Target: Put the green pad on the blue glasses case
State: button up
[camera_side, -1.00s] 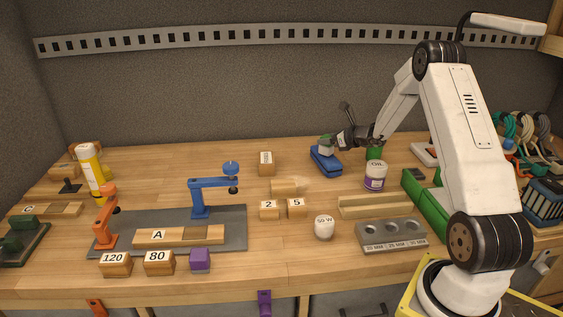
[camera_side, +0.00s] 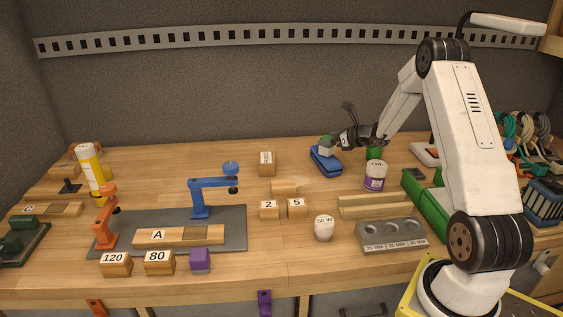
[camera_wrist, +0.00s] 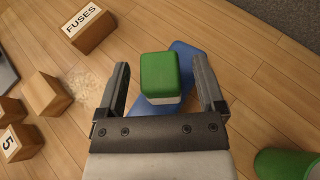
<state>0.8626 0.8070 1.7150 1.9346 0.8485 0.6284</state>
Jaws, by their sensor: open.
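The green pad (camera_wrist: 160,76), a small block with a green top and a pale lower part, rests on the blue glasses case (camera_wrist: 190,58) in the wrist view. In the side view the pad (camera_side: 326,142) sits on top of the blue case (camera_side: 327,163) at the back of the bench. My gripper (camera_wrist: 162,80) is open, with one finger on each side of the pad and a visible gap on both sides. In the side view my gripper (camera_side: 338,143) is right beside the pad. The gripper's palm hides part of the case in the wrist view.
A green cylinder (camera_side: 375,152) and an oil tin (camera_side: 375,177) stand right of the case. A wooden FUSES block (camera_wrist: 88,26) lies to its left. Wooden blocks numbered 2 (camera_side: 269,209) and 5 (camera_side: 296,208) stand nearer the front. The bench behind the case is clear.

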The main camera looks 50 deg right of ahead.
jog(key=v, duration=1.1)
jog(key=shift+a, duration=0.1)
jog(key=s+a+f+n+g+y, duration=0.1)
jog(key=a+n+g, duration=0.2)
jog(key=a+n, duration=0.5)
jog(key=s+a+f+n+g+y, duration=0.1)
jog(key=a+n+g, duration=0.3)
jog(key=a+n, duration=0.4)
jog(key=s+a+f+n+g, duration=0.2)
jog(key=a+n+g, duration=0.2)
jog(key=a, duration=0.9)
jog(key=shift+s+a+f+n+y, duration=0.1)
jog(key=shift+s+a+n+y, duration=0.1)
jog(key=shift+n, duration=0.75)
jog(key=shift+s+a+n+y, duration=0.2)
jog(key=shift+n, duration=0.75)
jog(key=s+a+n+h, duration=0.2)
jog(key=a+n, duration=0.3)
jog(key=n, duration=0.7)
jog(key=shift+s+a+r+h, duration=0.3)
jog(key=shift+s+a+h, duration=0.1)
jog(key=shift+s, duration=0.5)
